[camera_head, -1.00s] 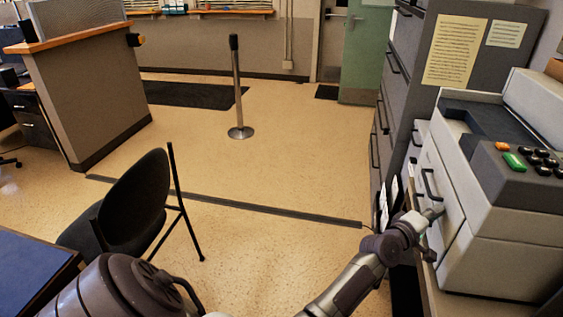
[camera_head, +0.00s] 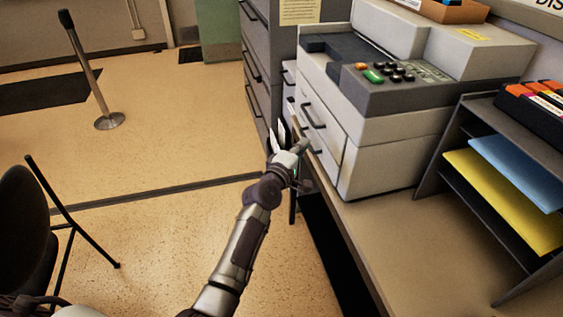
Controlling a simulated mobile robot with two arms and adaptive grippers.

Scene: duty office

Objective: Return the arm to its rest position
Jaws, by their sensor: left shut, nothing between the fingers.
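My left arm (camera_head: 240,245) reaches up from the bottom middle of the head view. Its gripper (camera_head: 302,147) is shut with nothing in it. It is at the front of the grey and white office machine (camera_head: 375,130), by the lower drawer handle. I cannot tell whether the fingertips touch the machine or its handle. My right gripper is not in view.
The counter (camera_head: 400,235) runs along the right, with a dark paper rack (camera_head: 480,195) on it. Dark filing cabinets (camera_head: 258,60) stand behind the gripper. A black chair (camera_head: 25,230) is at the left. A stanchion (camera_head: 90,70) stands on open floor.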

